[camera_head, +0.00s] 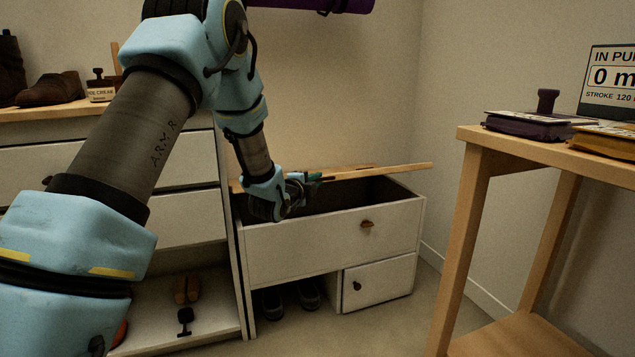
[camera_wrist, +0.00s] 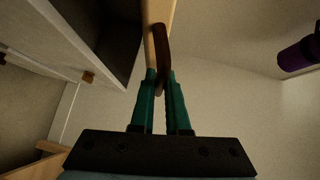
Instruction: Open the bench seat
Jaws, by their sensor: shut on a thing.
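The bench (camera_head: 330,243) is a white box against the wall. Its light wood seat (camera_head: 405,168) is raised, seen nearly edge-on, and the dark inside (camera_head: 375,190) shows below it. My gripper (camera_head: 316,176) is at the seat's front edge, above the box's front panel. In the wrist view its green fingers (camera_wrist: 164,85) are shut on a brown curved handle (camera_wrist: 162,50) on the wooden seat edge (camera_wrist: 153,22). My arm hides the left part of the seat in the head view.
A wooden table (camera_head: 475,132) with a purple stamp (camera_head: 547,100) stands at the right. A white shoe cabinet (camera_head: 190,218) stands at the left. The bench has a small door (camera_head: 380,284) and shoes (camera_head: 290,298) underneath. A purple cylinder (camera_wrist: 298,54) shows in the wrist view. Floor between bench and table is clear.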

